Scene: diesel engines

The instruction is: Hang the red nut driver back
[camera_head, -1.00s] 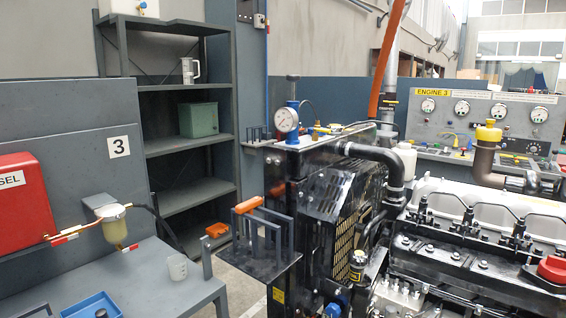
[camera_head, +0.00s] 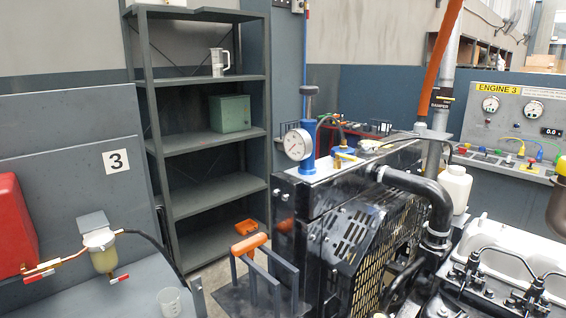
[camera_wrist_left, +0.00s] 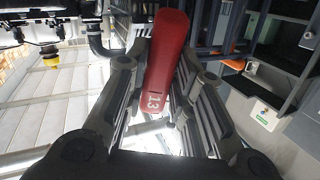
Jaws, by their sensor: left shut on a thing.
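The red nut driver handle (camera_wrist_left: 166,50), marked 13, shows in the left wrist view. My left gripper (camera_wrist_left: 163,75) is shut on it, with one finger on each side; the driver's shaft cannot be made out. In the head view a dark rack (camera_head: 276,272) of upright bars stands at the bottom, beside the black engine radiator. An orange handle (camera_head: 249,244) lies across the top of its bars. My left gripper is outside the head view. My right gripper is in neither view.
The black radiator housing (camera_head: 335,215) with a pressure gauge (camera_head: 297,144) stands right of the rack. A grey shelf unit (camera_head: 208,142) is behind, with an orange item (camera_head: 246,227) low down. The workbench (camera_head: 125,290) at left holds a clear beaker (camera_head: 169,302).

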